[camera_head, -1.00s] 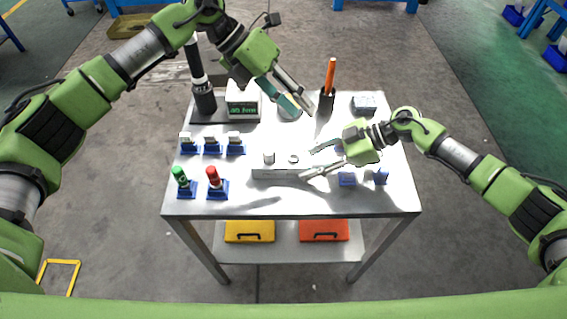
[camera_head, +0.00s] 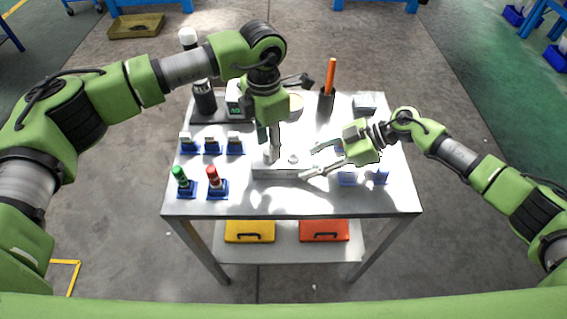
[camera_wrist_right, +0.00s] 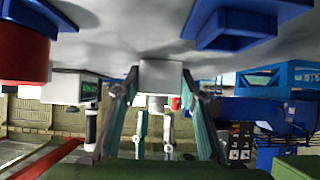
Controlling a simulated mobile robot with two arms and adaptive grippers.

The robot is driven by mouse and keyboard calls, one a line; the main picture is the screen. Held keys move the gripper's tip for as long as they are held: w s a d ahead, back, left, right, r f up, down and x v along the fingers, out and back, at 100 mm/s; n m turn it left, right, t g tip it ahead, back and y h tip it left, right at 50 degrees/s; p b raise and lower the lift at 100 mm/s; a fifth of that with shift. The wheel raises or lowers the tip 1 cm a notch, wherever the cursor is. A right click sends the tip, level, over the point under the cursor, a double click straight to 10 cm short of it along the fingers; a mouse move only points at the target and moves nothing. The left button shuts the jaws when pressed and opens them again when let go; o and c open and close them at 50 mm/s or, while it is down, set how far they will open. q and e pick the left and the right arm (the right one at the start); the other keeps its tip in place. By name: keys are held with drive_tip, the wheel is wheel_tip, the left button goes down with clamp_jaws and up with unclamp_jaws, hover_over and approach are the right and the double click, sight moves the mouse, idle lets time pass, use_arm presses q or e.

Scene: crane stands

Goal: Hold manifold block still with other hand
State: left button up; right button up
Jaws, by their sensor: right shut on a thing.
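The manifold block (camera_head: 275,174), a pale grey bar with round fittings on top, lies on the middle of the table. My right gripper (camera_head: 308,163) is shut on its right end, one finger on each side. The right wrist view shows the block end (camera_wrist_right: 160,75) between the teal fingers. My left gripper (camera_head: 268,146) points down over the block's left fitting (camera_head: 268,158). In the right wrist view, which looks upside down, my left gripper's fingers (camera_wrist_right: 154,128) are apart at the tip of a fitting (camera_wrist_right: 157,103). The fitting is partly hidden in the head view.
Green (camera_head: 183,182) and red (camera_head: 215,182) parts stand in blue holders at the front left. An orange-handled tool (camera_head: 331,78) stands at the back. Blue holders (camera_head: 347,179) lie right of the block. The front table strip is clear.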

use_arm(q)
drive_tip(key=shift+f, duration=1)
clamp_jaws()
drive_tip(key=shift+r, duration=0.15)
drive_tip(key=n, duration=0.3)
drive_tip(key=shift+n, duration=1.1)
